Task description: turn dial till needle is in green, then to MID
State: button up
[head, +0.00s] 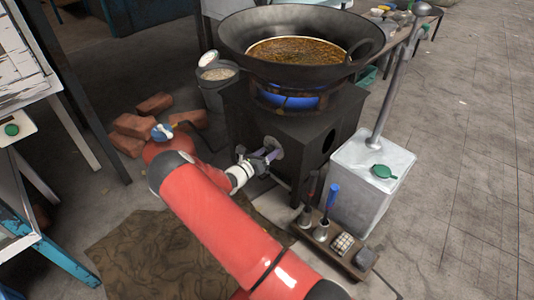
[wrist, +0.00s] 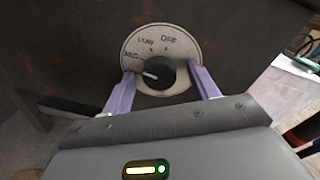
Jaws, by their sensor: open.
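The dial (wrist: 160,73) is a black knob on a round pale plate on the stove's dark front. Its plate reads OFF, LOW and MID, and the knob's white pointer is turned left, close to the MID mark. My gripper (wrist: 162,76) is open, with one purple finger on each side of the knob; I cannot tell whether they touch it. In the head view my gripper (head: 265,156) is at the dial plate (head: 273,147). A round white face (head: 208,58) left of the wok may be the gauge; its needle and any green zone are too small to read.
A black wok (head: 240,62) of brown liquid sits over a blue flame (head: 288,102) on the stove (head: 300,135). A pale metal can (head: 370,180) with a lever and a tool block (head: 333,247) stand right of my arm. Bricks (head: 155,104) and a bucket (head: 217,90) are left.

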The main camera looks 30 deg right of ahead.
jog(key=v, duration=0.7)
jog(key=shift+s+a, duration=0.2)
jog(key=shift+a, duration=0.2)
